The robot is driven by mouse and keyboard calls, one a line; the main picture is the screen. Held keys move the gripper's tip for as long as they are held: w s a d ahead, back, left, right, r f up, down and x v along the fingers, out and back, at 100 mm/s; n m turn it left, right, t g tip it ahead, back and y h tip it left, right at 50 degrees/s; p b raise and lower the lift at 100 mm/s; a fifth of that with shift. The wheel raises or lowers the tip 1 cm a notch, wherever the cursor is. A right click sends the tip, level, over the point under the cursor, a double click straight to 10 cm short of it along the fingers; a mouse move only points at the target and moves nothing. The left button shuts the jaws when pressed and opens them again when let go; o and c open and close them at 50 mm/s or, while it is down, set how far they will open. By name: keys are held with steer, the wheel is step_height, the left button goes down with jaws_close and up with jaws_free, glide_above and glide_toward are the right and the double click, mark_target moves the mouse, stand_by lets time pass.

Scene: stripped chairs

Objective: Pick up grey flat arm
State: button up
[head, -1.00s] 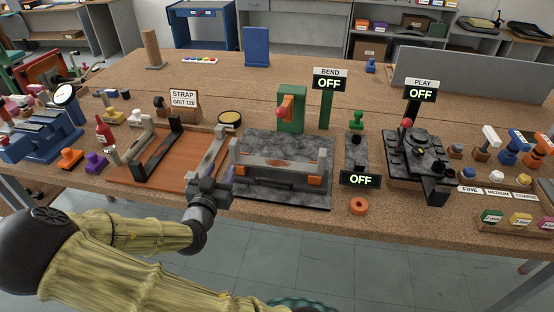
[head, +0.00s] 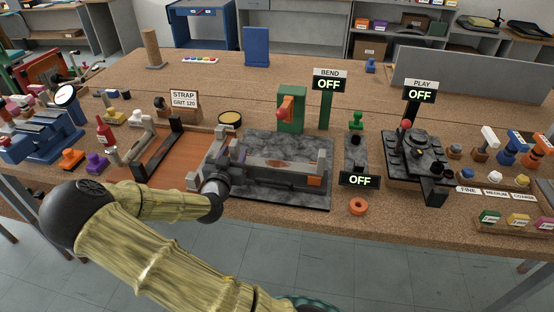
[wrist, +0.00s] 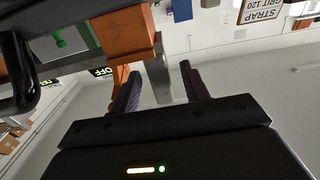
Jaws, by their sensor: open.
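A grey flat arm (head: 285,163) with a rust-brown patch lies lengthwise across the dark speckled plate of the bend station. An orange block (head: 314,181) is under its right end. My gripper (head: 222,172) is at the arm's left end, and my wrist partly hides that end in the head view. In the wrist view my gripper (wrist: 160,72) is open, with its two dark fingers apart. A grey bar end (wrist: 159,82) shows between the fingers, nearer the left one, beside an orange block (wrist: 122,38). I cannot tell whether a finger touches it.
A brown board (head: 160,178) with dark and grey bars lies to the left of my gripper. A green post with a red knob (head: 290,108) stands behind the plate (head: 285,198). A BEND sign (head: 330,80) reads OFF. An orange ring (head: 358,206) lies at the front edge.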

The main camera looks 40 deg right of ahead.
steer(key=shift+x, duration=0.9)
steer(key=shift+r, duration=0.1)
jaws_close()
